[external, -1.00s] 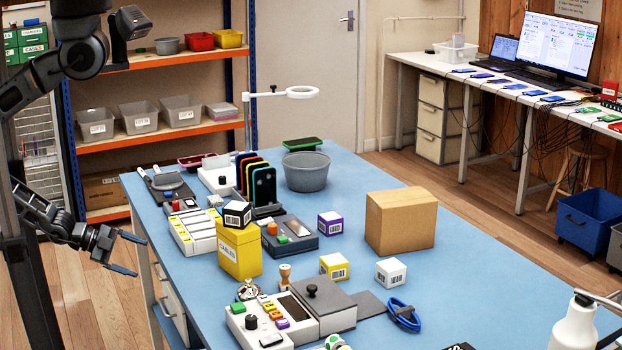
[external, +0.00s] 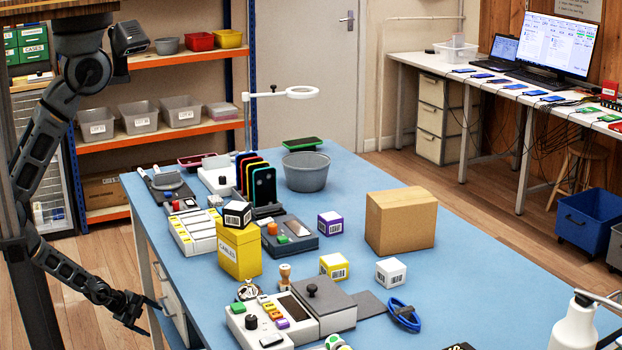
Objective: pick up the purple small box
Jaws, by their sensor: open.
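The purple small box (external: 330,223) sits on the blue table, right of the dark device with a screen. It has a white top, purple side and a barcode label. My gripper (external: 156,318) is open and empty, low beside the table's left edge. It is far to the left of the purple box, with the yellow container and several devices between them.
Near the purple box are a cardboard box (external: 400,221), a yellow small box (external: 334,266) and a white small box (external: 391,271). A black-sided small box (external: 237,214) rests on the yellow container (external: 239,250). A grey bucket (external: 306,171) stands behind. Bare blue table (external: 480,270) lies to the right.

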